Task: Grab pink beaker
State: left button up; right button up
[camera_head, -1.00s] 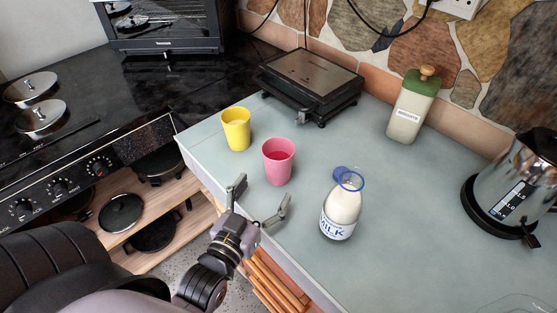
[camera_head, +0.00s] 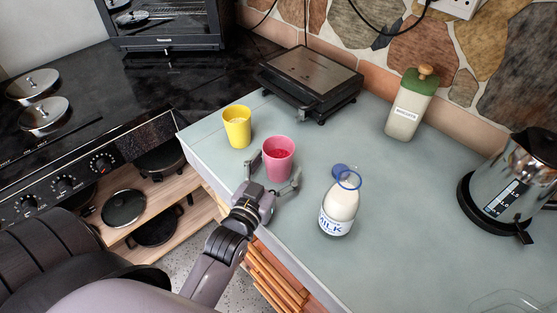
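The pink beaker (camera_head: 279,156) stands upright on the pale blue-grey counter, right of and nearer than the yellow beaker. My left gripper (camera_head: 274,177) reaches it from the near side. Its two fingers are spread apart, one at the beaker's left and one at its lower right, with the beaker's near side between them. I cannot tell whether either finger touches it. My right gripper is not in view.
A yellow beaker (camera_head: 237,127) stands close behind on the left. A milk bottle (camera_head: 339,207) with a blue ring top stands at the right. A dark grill (camera_head: 311,82), a green-topped jar (camera_head: 408,107) and a kettle (camera_head: 512,187) are farther off.

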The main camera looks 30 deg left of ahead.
pick_arm(q)
jog(key=c, duration=1.3)
jog(key=shift+o, duration=0.2)
jog(key=shift+r, duration=0.1)
